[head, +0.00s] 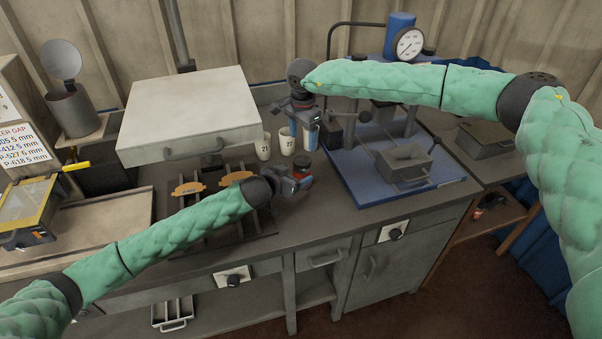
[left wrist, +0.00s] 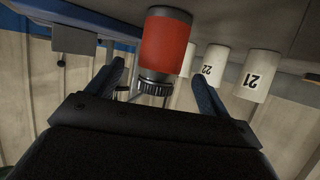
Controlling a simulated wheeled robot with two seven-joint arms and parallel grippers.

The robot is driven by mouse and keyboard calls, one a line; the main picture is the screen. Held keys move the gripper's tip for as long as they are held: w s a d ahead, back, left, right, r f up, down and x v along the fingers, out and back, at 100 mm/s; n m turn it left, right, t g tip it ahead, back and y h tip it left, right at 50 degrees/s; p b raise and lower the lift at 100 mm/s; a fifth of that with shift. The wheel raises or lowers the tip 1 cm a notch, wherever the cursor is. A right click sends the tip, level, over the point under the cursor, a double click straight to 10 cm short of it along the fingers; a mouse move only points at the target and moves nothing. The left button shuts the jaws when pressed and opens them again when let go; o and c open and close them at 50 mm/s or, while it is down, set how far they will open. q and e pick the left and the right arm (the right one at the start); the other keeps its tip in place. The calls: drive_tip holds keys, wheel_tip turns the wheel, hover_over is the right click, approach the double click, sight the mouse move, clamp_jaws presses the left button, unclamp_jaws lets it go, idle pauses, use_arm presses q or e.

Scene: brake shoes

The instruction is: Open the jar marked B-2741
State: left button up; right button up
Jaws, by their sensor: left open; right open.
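A red jar with a dark lid (head: 302,168) stands on the bench at the tip of my left gripper (head: 296,184). The two blue fingers of my left gripper (left wrist: 158,92) are spread, one on each side of the lid; I cannot see contact. No B-2741 mark is readable on the jar. My right gripper (head: 309,130) is open and points down near the white cups, above and behind the jar.
White cups marked 21 (head: 263,147) and 22 (head: 287,141) stand behind the jar; another is partly hidden by my right gripper. A blue-based press (head: 375,180) is to the right. A slotted tray with orange-brown brake shoes (head: 187,189) lies left, below a grey hood (head: 195,110).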

sight(297, 172)
use_arm(q)
drive_tip(key=x, duration=0.5)
drive_tip(key=shift+a, duration=0.1)
use_arm(e)
drive_tip(key=shift+w+a+f, duration=0.1)
use_arm(q)
drive_tip(key=shift+w+f, duration=0.15)
drive_tip(key=shift+w, duration=0.1)
drive_tip(key=shift+w+d, duration=0.15)
drive_tip(key=shift+d, duration=0.2)
drive_tip(key=shift+f, duration=0.1)
